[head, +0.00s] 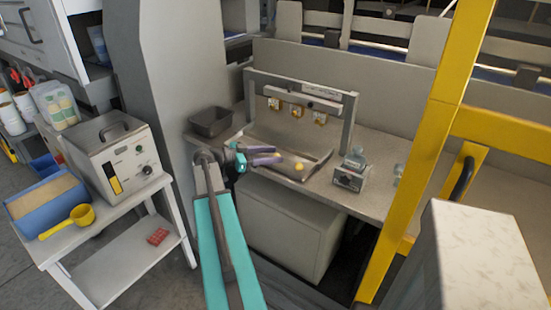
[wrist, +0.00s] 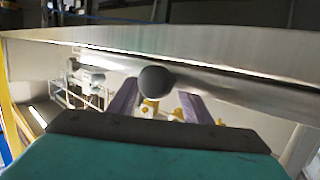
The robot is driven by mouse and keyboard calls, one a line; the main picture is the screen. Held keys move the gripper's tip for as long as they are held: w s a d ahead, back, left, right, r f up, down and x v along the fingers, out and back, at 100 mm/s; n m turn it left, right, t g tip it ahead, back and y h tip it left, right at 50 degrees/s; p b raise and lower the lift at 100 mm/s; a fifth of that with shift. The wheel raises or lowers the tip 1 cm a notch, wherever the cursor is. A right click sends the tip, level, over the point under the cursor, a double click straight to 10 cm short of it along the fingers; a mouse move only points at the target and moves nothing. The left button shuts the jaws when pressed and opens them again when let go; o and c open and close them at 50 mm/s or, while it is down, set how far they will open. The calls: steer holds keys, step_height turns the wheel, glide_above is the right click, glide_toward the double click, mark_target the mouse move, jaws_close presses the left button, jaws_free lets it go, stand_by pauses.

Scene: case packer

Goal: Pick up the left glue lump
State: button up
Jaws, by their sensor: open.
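A small yellow-orange glue lump (head: 299,166) lies on the metal tray (head: 314,170) under the row of nozzles, right of my gripper. A second, left lump cannot be made out clearly in the head view. My gripper (head: 277,154) has its purple fingers apart over the left part of the tray, pointing right. In the wrist view the fingers of my gripper (wrist: 160,98) stand apart, with a dark grey round thing (wrist: 155,81) showing between them. Yellow parts (wrist: 151,108) show beyond; I cannot tell whether they are lumps or nozzles. No held object shows.
A frame with several yellow-tipped nozzles (head: 297,111) stands over the tray. A dark bin (head: 211,121) is at the left end of the counter, and a small metal device (head: 351,174) is right of the tray. A yellow post (head: 428,140) rises at the right.

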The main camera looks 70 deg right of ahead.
steer(key=shift+s+d, duration=0.15)
stand_by(0.4)
steer(key=c, duration=1.1)
